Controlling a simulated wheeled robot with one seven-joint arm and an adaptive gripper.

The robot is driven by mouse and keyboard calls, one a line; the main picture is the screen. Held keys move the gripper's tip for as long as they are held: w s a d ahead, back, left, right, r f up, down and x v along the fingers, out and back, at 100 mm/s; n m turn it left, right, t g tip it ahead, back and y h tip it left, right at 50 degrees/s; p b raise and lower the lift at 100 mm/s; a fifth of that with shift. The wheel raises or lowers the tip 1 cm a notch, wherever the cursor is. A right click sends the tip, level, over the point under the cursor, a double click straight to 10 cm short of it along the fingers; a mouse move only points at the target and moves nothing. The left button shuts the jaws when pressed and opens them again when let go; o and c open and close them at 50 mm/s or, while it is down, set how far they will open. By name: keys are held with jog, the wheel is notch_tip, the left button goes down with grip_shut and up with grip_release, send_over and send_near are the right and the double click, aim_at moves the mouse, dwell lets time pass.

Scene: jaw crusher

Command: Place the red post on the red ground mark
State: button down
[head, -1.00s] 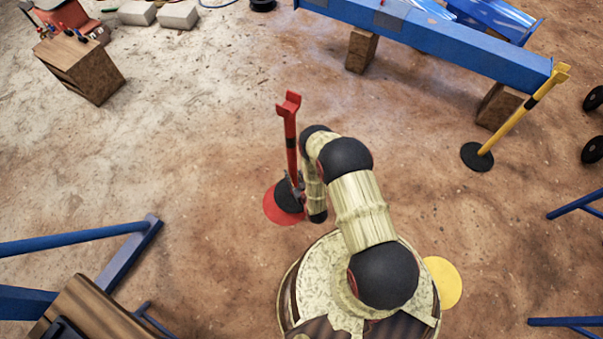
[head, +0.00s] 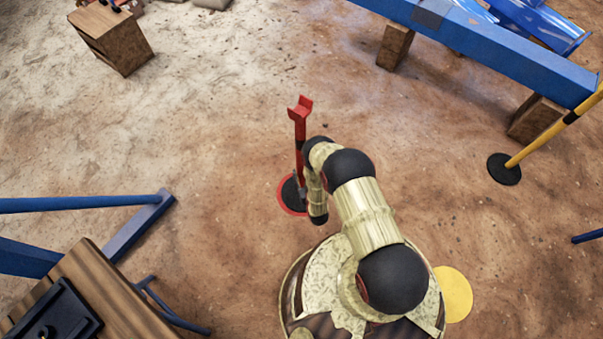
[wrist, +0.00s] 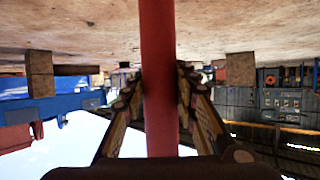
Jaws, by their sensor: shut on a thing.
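The red post (head: 301,128) stands upright with a forked red top and a round black base (head: 291,191). Its base lies over the red ground mark (head: 283,206), whose red rim shows around the left and lower sides. Whether the base touches the ground cannot be told. My gripper (head: 301,190) is shut on the post low down, partly hidden by my arm in the head view. In the wrist view the red shaft (wrist: 159,80) runs between my two fingers.
A yellow post (head: 540,140) with a black base stands at right beside a blue beam (head: 500,60) on wooden blocks. A yellow ground mark (head: 454,294) lies right of my base. Blue rails (head: 140,225) and a wooden table (head: 95,295) are at lower left. Open ground lies behind the post.

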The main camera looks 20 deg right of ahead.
jog(key=shift+w+r, duration=0.1)
jog(key=shift+w, duration=0.15)
jog(key=c, duration=1.4)
grip_release()
jog(key=shift+s, duration=0.2)
